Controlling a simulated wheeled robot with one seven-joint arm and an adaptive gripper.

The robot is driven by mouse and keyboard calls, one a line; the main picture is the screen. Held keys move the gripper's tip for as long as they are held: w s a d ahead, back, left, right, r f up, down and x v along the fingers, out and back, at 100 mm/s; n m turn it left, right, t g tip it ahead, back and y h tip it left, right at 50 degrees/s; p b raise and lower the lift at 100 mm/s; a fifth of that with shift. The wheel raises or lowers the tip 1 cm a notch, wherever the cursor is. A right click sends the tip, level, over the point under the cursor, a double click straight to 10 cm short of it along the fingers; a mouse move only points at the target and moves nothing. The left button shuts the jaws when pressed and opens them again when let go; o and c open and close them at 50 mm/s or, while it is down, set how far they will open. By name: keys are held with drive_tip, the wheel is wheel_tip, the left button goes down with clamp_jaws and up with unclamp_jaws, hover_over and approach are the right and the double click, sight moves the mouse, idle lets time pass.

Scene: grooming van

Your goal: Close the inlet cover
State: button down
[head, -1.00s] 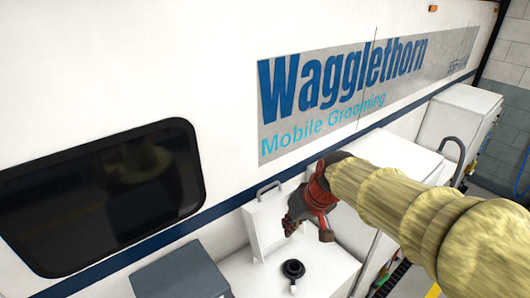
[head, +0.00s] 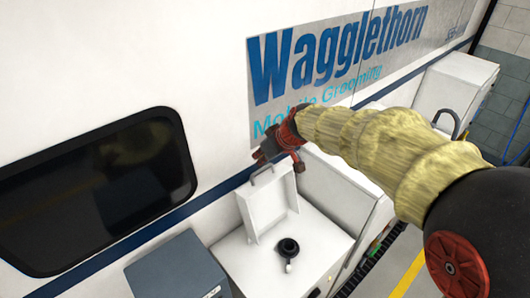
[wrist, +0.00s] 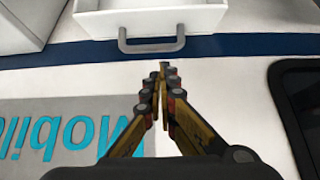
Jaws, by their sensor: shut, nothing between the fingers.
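The inlet cover (head: 266,204) is a white panel with a grey handle (head: 262,174) on its upper edge. It stands raised, open, at the back of a white box top (head: 318,250), close to the van wall. The black round inlet (head: 288,247) is uncovered in front of it. My gripper (head: 262,158) is above and behind the cover's handle, near the van wall. In the wrist view my gripper (wrist: 163,68) is shut and empty, its tips pointing toward the handle (wrist: 152,46) with a small visible gap. The cover (wrist: 150,18) is at the top there.
The van wall (head: 215,60) with a dark window (head: 95,190) runs behind the box. A grey box (head: 178,268) stands left of the inlet. White housings (head: 335,190) stand to the right. Open floor (head: 425,245) with a yellow line lies at the lower right.

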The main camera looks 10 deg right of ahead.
drive_tip(key=shift+x, duration=2.25)
drive_tip(key=shift+w, duration=0.1)
drive_tip(key=shift+f, duration=0.1)
